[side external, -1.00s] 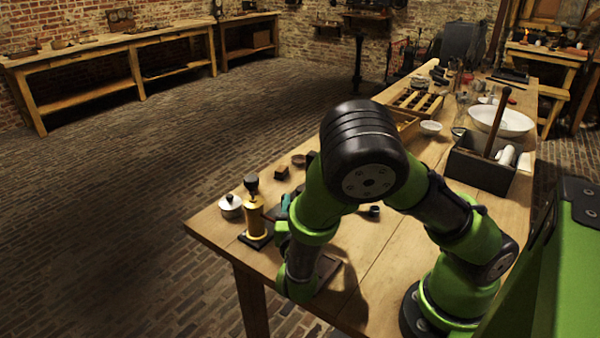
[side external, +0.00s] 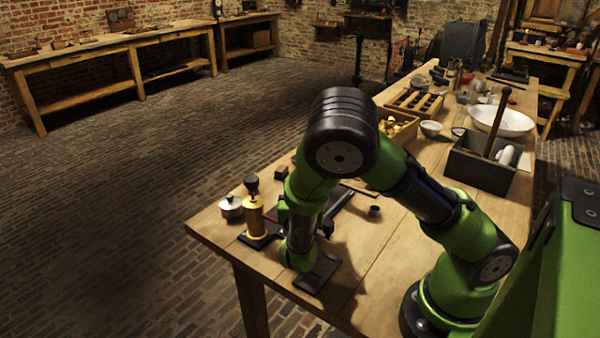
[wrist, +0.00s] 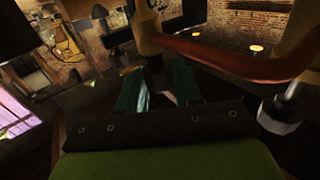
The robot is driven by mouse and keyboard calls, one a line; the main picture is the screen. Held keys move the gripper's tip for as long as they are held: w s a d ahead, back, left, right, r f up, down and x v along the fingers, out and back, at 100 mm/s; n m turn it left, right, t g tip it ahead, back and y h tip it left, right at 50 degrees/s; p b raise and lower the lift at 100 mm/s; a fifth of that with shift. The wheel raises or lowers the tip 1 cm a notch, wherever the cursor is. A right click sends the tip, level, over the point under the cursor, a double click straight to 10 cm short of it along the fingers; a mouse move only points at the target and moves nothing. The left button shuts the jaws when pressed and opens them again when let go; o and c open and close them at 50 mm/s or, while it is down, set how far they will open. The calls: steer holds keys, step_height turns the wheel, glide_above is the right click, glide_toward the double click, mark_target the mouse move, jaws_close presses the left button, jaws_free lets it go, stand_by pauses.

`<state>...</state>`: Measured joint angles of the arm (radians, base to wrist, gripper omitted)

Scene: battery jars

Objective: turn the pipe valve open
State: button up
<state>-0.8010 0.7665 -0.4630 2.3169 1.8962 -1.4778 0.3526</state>
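In the wrist view, a curved copper pipe (wrist: 235,63) runs right from an upright brass-coloured part (wrist: 146,28). A metal fitting (wrist: 279,116) shows at the lower right. I cannot make out a valve handle for certain. My gripper (wrist: 160,76) has two teal fingers that stand apart below the pipe's left end, with a dark gap between them; contact is unclear. In the side external view, my arm hides the fingers and probably the pipe. A brass cylinder with a black knob (side external: 254,217) stands on a dark base left of my wrist; I cannot tell whether it is the same brass part.
A small lidded metal pot (side external: 230,207) stands near the table's left corner. A dark plate (side external: 317,274) lies beside my wrist. A small dark cup (side external: 374,211) stands to the right. A grey bin (side external: 480,168) and a white basin (side external: 502,121) are farther back.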

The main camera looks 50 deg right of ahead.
steer(key=shift+c, duration=0.7)
steer(key=shift+m+g+h, duration=0.3)
steer(key=shift+m+g, duration=0.1)
steer(key=shift+g, duration=0.1)
steer(key=shift+m+g+h, duration=0.6)
steer(key=shift+m+g, duration=0.65)
steer(key=shift+g, duration=0.6)
steer(key=shift+m+g+h, duration=0.6)
steer(key=shift+m+g, duration=0.65)
steer(key=shift+g, duration=0.9)
steer(key=o, duration=0.9)
steer(key=a, duration=0.7)
steer(key=shift+s+a, duration=0.25)
steer(key=shift+a, duration=0.05)
